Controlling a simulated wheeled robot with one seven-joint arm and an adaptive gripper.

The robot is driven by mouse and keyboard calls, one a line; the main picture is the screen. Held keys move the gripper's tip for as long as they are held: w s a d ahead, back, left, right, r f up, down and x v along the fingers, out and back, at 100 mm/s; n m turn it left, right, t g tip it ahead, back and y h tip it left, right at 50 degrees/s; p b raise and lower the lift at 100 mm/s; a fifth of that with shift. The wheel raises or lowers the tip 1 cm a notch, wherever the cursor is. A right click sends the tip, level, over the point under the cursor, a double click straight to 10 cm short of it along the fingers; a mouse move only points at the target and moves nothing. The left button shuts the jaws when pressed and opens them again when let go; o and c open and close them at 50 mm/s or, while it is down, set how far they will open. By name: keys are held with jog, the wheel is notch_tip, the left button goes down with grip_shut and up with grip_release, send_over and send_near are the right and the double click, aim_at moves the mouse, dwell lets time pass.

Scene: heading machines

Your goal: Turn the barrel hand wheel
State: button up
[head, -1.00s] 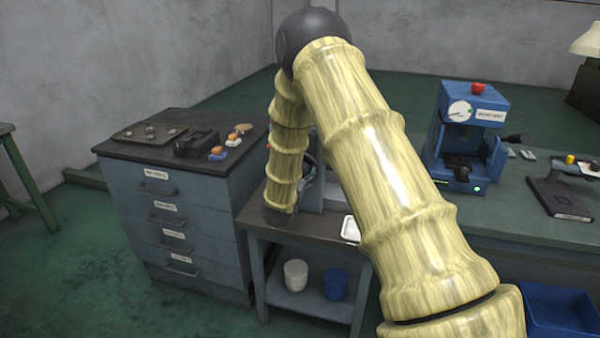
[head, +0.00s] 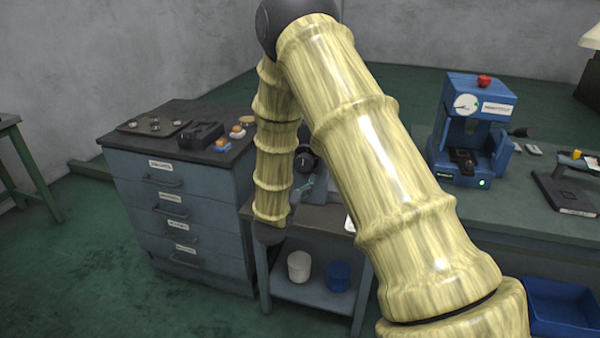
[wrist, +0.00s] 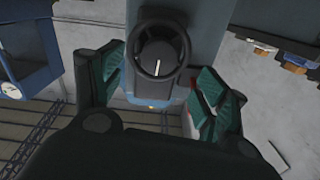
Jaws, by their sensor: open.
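The barrel hand wheel (wrist: 184,46) is a black ring around a round dark hub with a white line, on a blue-grey housing (wrist: 205,18). In the wrist view it is at the top centre, ahead of my gripper (wrist: 161,82). My gripper is open, its two teal-padded fingers on either side below the wheel, with nothing between them; I see no contact. In the head view the wheel (head: 304,166) shows as a small dark round shape, partly hidden by my arm, and my gripper is mostly hidden there too.
A drawer cabinet (head: 185,205) with small parts on top stands left. A blue press (head: 475,130) stands on the bench at right. White (head: 299,266) and blue (head: 338,275) cups sit on the lower shelf. A blue bin (head: 562,307) is at lower right.

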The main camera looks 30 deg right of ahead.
jog(key=shift+v, duration=1.1)
jog(key=shift+f, duration=0.1)
